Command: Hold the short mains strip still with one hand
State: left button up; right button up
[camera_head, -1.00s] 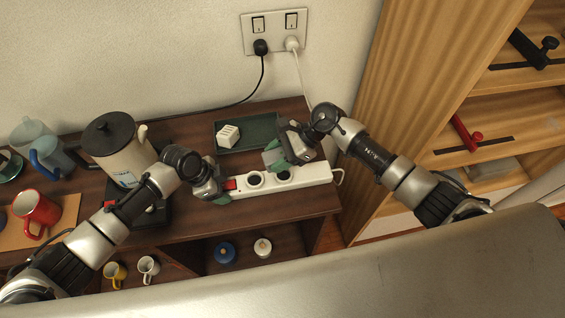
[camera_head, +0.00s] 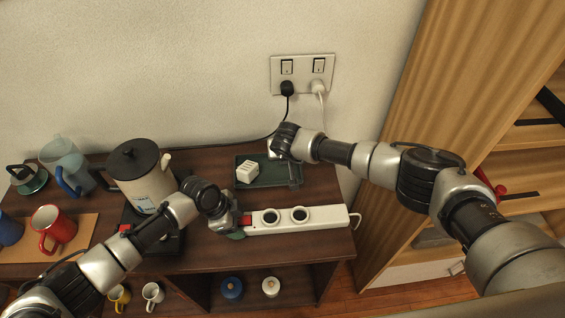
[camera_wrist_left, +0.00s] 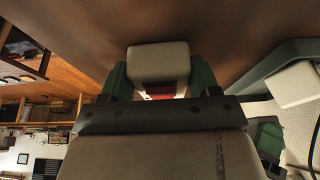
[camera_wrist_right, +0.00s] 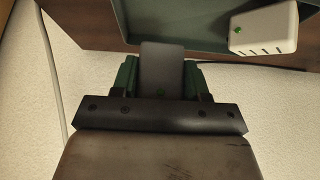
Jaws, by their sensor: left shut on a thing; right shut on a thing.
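The short white mains strip (camera_head: 325,217) lies on the dark wooden top. It has two round dark sockets, a red switch (camera_head: 246,220) at its left end and a cord at its right end. My left gripper (camera_head: 228,226) is shut on the strip's left end; the left wrist view shows the white end (camera_wrist_left: 160,62) between the green fingers. My right gripper (camera_head: 290,168) is over the right part of the green tray (camera_head: 268,183), apart from the strip. It is shut on a dark grey piece (camera_wrist_right: 162,68), largely hidden in the head view.
A white slotted block (camera_head: 247,172) sits in the tray. A wall socket (camera_head: 302,73) holds a black plug and a white plug. Wooden shelves (camera_head: 440,110) stand at right.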

aim_at(284, 173)
jog(key=shift+f, duration=2.85)
jog(key=o, duration=1.1)
jog(key=shift+c, duration=0.2)
jog(key=shift+s, duration=0.1)
jog(key=v, duration=1.2)
